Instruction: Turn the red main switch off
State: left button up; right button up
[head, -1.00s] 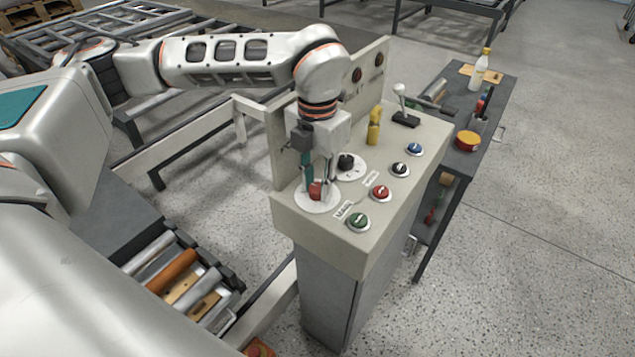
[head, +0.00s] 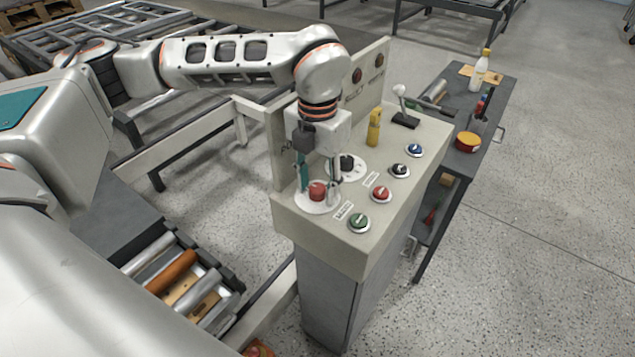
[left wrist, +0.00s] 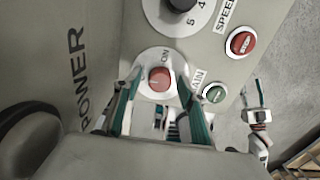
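The red main switch (head: 317,191) is a round knob on a white disc at the near left corner of the beige control panel (head: 345,231). In the left wrist view the red knob (left wrist: 160,79) shows with "ON" printed beside it; its exact pointer direction is too small to tell. My left gripper (head: 319,194) points down over the switch, its fingers open on either side of the knob with gaps. The open fingertips also show in the left wrist view (left wrist: 160,84). A small white and teal shape (left wrist: 258,122), probably my right gripper, is at the right there; its finger state is unclear.
A black knob (head: 347,163) sits just behind the switch. Green (head: 358,221), red (head: 381,194), black (head: 399,170) and blue (head: 414,150) buttons line the panel's right side. A yellow item (head: 374,128) and a lever (head: 402,106) stand farther back.

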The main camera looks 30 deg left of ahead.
aim_at(317, 188)
pick_arm(q)
notch_tip(317, 188, up, 12)
dwell(0.6)
jog(key=shift+s+f, duration=0.1)
dwell(0.4)
